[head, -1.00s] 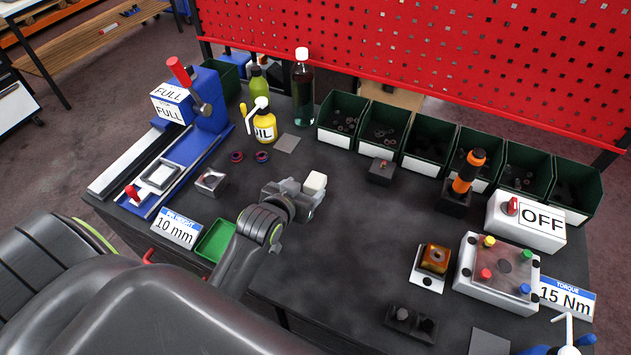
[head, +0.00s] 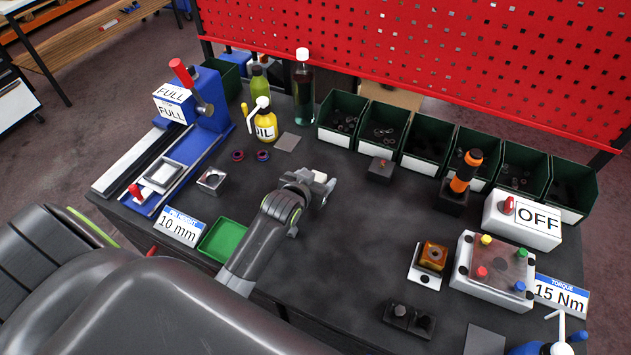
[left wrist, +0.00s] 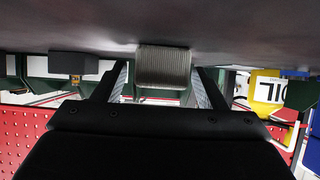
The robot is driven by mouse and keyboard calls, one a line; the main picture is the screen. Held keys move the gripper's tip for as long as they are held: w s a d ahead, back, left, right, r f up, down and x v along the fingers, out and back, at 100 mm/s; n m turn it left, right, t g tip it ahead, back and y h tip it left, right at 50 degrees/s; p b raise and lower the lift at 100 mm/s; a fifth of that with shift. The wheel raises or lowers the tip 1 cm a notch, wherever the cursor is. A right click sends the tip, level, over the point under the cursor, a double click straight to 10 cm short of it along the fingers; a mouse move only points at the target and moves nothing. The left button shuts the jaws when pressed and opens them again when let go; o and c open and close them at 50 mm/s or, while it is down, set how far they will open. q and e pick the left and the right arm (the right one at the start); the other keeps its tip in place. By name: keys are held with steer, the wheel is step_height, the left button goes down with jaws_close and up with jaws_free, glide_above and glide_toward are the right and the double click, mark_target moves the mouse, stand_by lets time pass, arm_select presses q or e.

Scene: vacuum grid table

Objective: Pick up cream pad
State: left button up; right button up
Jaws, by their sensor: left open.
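The cream pad (head: 320,177) is a small pale block on the dark table, near the middle. In the head view my left gripper (head: 316,186) hides most of it, leaving a bit of its top in sight. In the left wrist view the pad (left wrist: 163,67) shows as a ribbed, greyish block between the two fingers. The fingers are open, with a visible gap on each side of the pad. My right gripper is in neither view.
A green tray (head: 222,241) and a small metal block (head: 211,180) lie to the left. A yellow oil bottle (head: 261,129) stands behind. A dark block (head: 380,170) sits to the right, before the green bins (head: 383,145). Table between is clear.

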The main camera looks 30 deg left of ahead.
arm_select(q)
steer(key=c, duration=1)
step_height(320, 180, up, 10)
steer(key=shift+r+b, duration=0.1)
steer(key=shift+b, duration=0.3)
steer(key=shift+c, duration=0.2)
step_height(320, 180, up, 9)
steer(key=b, duration=0.1)
glide_above(316, 179)
steer(key=w+d, duration=0.1)
steer(key=d, duration=0.2)
steer(key=s+d+r+b, duration=0.1)
steer(key=s+d+r, duration=0.2)
steer(key=r, duration=0.6)
steer(key=shift+s+d+r+m+h, duration=0.3)
steer(key=shift+s+d, duration=0.1)
steer(key=shift+s, duration=0.1)
